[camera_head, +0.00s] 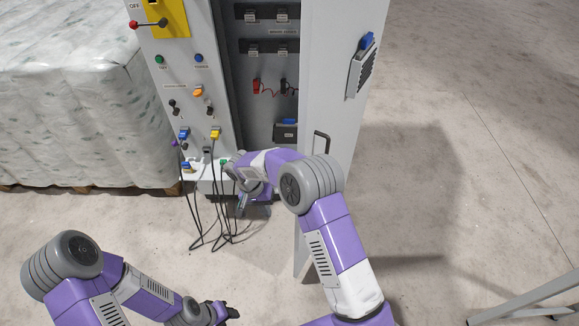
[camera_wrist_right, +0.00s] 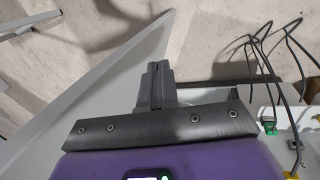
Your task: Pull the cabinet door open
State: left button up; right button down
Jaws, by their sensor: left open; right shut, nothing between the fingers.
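The grey cabinet (camera_head: 185,105) stands at the top centre in the head view. Its door (camera_head: 335,85) stands ajar on the right, with the dark interior showing. A black bar handle (camera_head: 321,147) is on the door's face, with no gripper on it. My right gripper (camera_head: 241,208) is low in front of the cabinet, left of the door; its arm partly hides the door's lower part. In the right wrist view its fingers (camera_wrist_right: 156,84) are shut and empty beside a pale panel that looks like the door (camera_wrist_right: 105,82). My left gripper (camera_head: 229,312) is open and empty at the bottom.
Black cables (camera_head: 215,225) hang from the cabinet's front panel to the floor, close to my right gripper. A wrapped pallet load (camera_head: 80,95) stands on the left. A metal frame (camera_head: 530,305) is at the lower right. The floor right of the door is clear.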

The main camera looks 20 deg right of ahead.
jog(key=w+r+m+h+p, duration=0.1)
jog(key=w+r+m+h, duration=0.15)
jog(key=r, duration=0.85)
jog(key=w+r+m+h+p, duration=0.15)
jog(key=r+m, duration=0.25)
jog(key=r, duration=0.7)
pick_arm(q)
jog(key=shift+f+b, duration=0.95)
jog(key=shift+b, duration=1.55)
pick_arm(e)
jog(key=s+d+f, duration=0.4)
jog(key=d+f, duration=0.4)
jog(key=shift+s+d+f+t+h, duration=0.15)
jog(key=shift+s+d+t+h, duration=0.1)
jog(key=shift+d+t+h, duration=0.05)
jog(key=shift+n, duration=0.35)
